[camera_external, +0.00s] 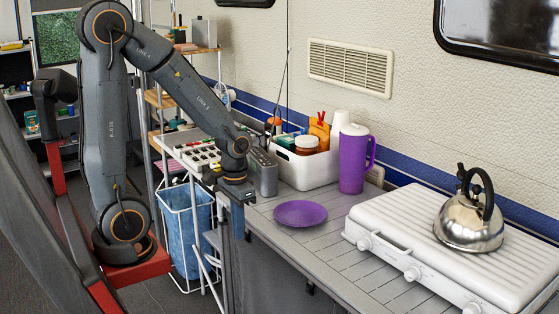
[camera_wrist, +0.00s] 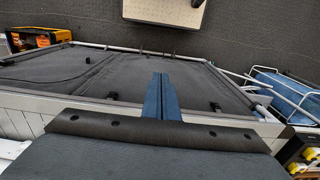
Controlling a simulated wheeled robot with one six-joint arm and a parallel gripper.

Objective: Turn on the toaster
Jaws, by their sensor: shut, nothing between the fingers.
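The toaster (camera_external: 264,173) looks like a grey metallic box at the left end of the counter, beside the white bin; its lever or switch cannot be made out. My gripper (camera_external: 239,232) points down just to the left of and in front of the toaster, at the counter's left front edge, apart from the toaster as far as I can tell. In the wrist view, my gripper's blue fingers (camera_wrist: 160,80) are together with nothing between them, above the dark fabric side of the kitchen unit. I cannot identify the toaster in the wrist view.
A white bin (camera_external: 312,177) of jars, a purple jug (camera_external: 353,160) and a purple plate (camera_external: 300,213) stand on the counter. A kettle (camera_external: 470,225) sits on the white stove (camera_external: 405,222) at right. A blue-lined basket (camera_external: 186,220) stands below left; a rack of small items is behind.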

